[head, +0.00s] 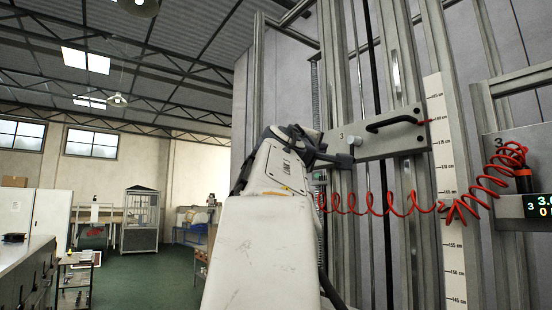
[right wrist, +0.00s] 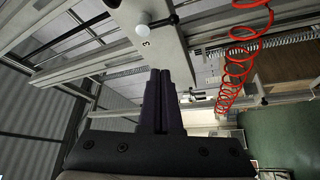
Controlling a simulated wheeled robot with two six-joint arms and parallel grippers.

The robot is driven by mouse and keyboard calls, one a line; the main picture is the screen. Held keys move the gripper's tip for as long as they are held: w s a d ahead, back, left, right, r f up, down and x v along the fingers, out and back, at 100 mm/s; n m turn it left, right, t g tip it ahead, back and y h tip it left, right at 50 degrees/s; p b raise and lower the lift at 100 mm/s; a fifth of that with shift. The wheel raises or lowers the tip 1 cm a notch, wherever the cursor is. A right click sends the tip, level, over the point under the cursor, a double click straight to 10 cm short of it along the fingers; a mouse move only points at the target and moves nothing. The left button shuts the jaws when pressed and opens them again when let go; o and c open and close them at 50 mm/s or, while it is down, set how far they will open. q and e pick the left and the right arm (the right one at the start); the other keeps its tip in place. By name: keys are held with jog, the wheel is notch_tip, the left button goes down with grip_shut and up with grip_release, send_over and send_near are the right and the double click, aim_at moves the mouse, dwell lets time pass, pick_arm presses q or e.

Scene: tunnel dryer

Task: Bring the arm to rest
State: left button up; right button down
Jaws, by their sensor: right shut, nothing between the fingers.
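My right arm (head: 265,235) reaches up through the middle of the head view. Its dark right gripper (head: 322,157) is beside the grey plate (head: 385,143) marked 3, which carries a black handle (head: 395,121) and a small knob (head: 355,140). In the right wrist view the two dark fingers of the gripper (right wrist: 160,74) are together with nothing between them. The plate (right wrist: 168,50) and its pale knob (right wrist: 143,31) lie beyond the fingertips. I cannot tell from these views whether the gripper touches the plate. My left gripper is not in view.
A red coiled cable (head: 385,207) hangs across the metal uprights to a unit with a display (head: 538,206) at the right. A white scale strip (head: 447,160) runs up the frame. At the left are a bench (head: 25,260), a small trolley (head: 75,275) and open green floor (head: 150,275).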

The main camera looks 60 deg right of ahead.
dwell(0.6)
jog(key=w+a+f+n+t+y, duration=0.2)
jog(key=w+a+f+t+y, duration=0.2)
jog(key=w+f, duration=0.55)
jog(key=w+a+f+n+t+y, duration=0.1)
jog(key=w+a+f+t+y, duration=0.25)
jog(key=w+f, duration=0.55)
jog(key=w+a+f+n+y, duration=0.25)
jog(key=w+a+f, duration=0.25)
jog(key=a+f, duration=0.35)
jog(key=w+a+f+n+y, duration=0.1)
jog(key=w+a+f+y, duration=0.3)
jog(key=a+f, duration=0.4)
jog(key=s+a+f+n+g+y, duration=0.1)
jog(key=s+a+f+y, duration=0.2)
jog(key=a+f, duration=0.55)
jog(key=s+a+f+n+g+y, duration=0.1)
jog(key=s+a+f+g+y, duration=0.15)
jog(key=a+f, duration=0.65)
jog(key=s+a+f+n+g+y, duration=0.1)
jog(key=s+a+f, duration=0.3)
jog(key=s, duration=0.6)
jog(key=s+a+f+n+g+y, duration=0.1)
jog(key=s+a+f+g, duration=0.3)
jog(key=s+a, duration=0.5)
jog(key=shift+s+a+f, duration=0.25)
jog(key=shift+s+f, duration=0.2)
jog(key=shift+s, duration=0.25)
